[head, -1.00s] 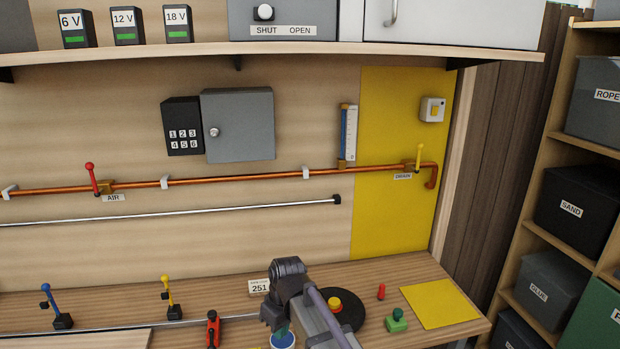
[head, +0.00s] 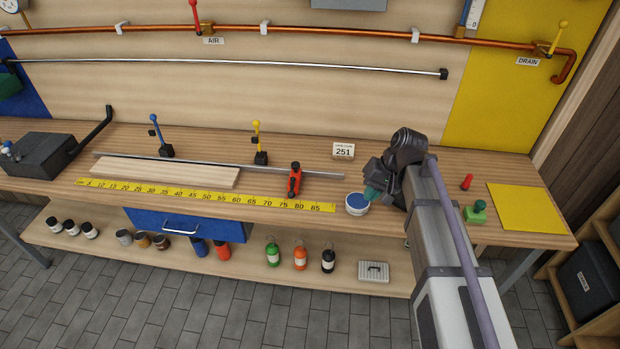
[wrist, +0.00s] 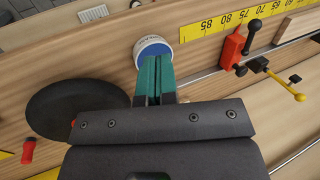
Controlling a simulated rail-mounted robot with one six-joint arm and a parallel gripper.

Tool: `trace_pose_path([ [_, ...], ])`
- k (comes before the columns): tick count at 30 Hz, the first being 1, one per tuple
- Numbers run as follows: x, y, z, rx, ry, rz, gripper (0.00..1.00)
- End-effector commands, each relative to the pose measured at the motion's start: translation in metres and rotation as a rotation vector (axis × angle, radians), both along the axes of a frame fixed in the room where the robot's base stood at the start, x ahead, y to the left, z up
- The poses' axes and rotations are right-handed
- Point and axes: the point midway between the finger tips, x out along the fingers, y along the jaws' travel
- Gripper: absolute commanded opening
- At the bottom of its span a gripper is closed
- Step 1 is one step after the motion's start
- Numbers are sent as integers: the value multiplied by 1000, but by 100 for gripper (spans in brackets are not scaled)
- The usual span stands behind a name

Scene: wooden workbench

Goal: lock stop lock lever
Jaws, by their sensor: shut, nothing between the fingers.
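The red stop (head: 294,180) stands upright at the metal rail (head: 325,174), behind the yellow ruler near its 75 mark. In the wrist view the red stop (wrist: 233,46) shows a black lever (wrist: 254,28) on it. Which way the lever is set I cannot tell. My gripper (head: 371,192), with teal fingers, is right of the stop and apart from it, over the bench near a round blue-topped tub (head: 356,204). In the wrist view my gripper (wrist: 153,75) has its fingers together and empty, pointing toward the tub.
Yellow (head: 257,142) and blue (head: 159,135) levers stand behind the rail. A wooden board (head: 165,172) lies by the ruler (head: 205,195). A dark round disc (wrist: 75,110) lies near my gripper.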

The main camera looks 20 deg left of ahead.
Motion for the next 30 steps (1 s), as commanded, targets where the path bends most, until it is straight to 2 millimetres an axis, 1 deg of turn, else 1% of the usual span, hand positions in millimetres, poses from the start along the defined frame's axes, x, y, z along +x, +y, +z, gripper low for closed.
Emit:
trace_pose_path([
  [1, 34, 47, -5, 84, 26, 30, 0],
  [3, 56, 91, 6, 206, 68, 45, 0],
  [4, 63, 101, 12, 252, 83, 43, 0],
  [5, 66, 106, 17, 285, 94, 38, 0],
  [7, 60, 109, 22, 325, 107, 34, 0],
  [11, 58, 109, 20, 328, 108, 32, 0],
  [14, 56, 114, 11, 327, 108, 32, 0],
  [17, 53, 124, -5, 327, 108, 32, 0],
  [21, 46, 143, -30, 326, 107, 32, 0],
  [27, 38, 170, -62, 326, 107, 32, 0],
  [30, 32, 187, -59, 326, 107, 33, 0],
])
